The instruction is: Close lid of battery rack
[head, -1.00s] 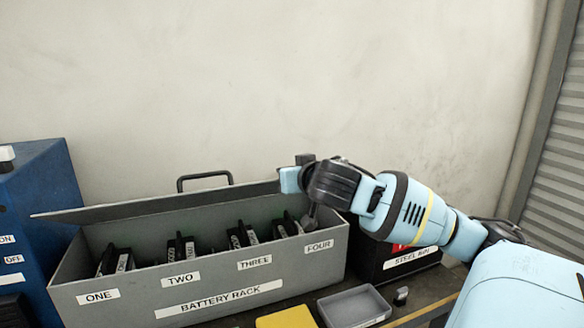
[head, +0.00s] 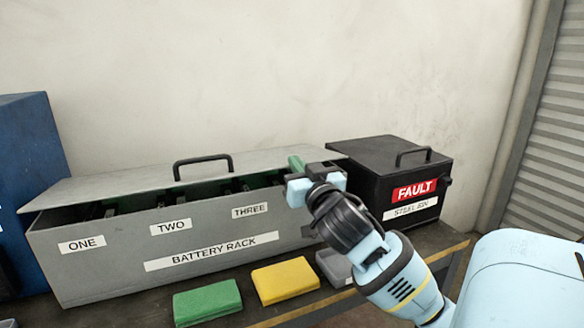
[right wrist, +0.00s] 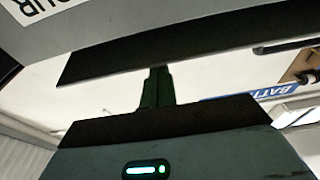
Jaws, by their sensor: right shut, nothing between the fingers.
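The grey battery rack (head: 115,266) stands on the bench in the head view, with label FOUR hidden behind my right arm. Its lid (head: 105,186), with a black handle (head: 203,160), slopes partly open. A dark gap shows between lid and front wall, with battery tops inside. My right gripper (head: 296,163) is shut and empty at the lid's right end. I cannot tell whether its green fingers touch the lid. In the right wrist view the shut fingers (right wrist: 156,86) point towards the dark lid edge (right wrist: 190,47). My left gripper is not in view.
A black steel bin (head: 364,194) with a FAULT label stands right of the rack. A blue box (head: 32,145) stands at the left.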

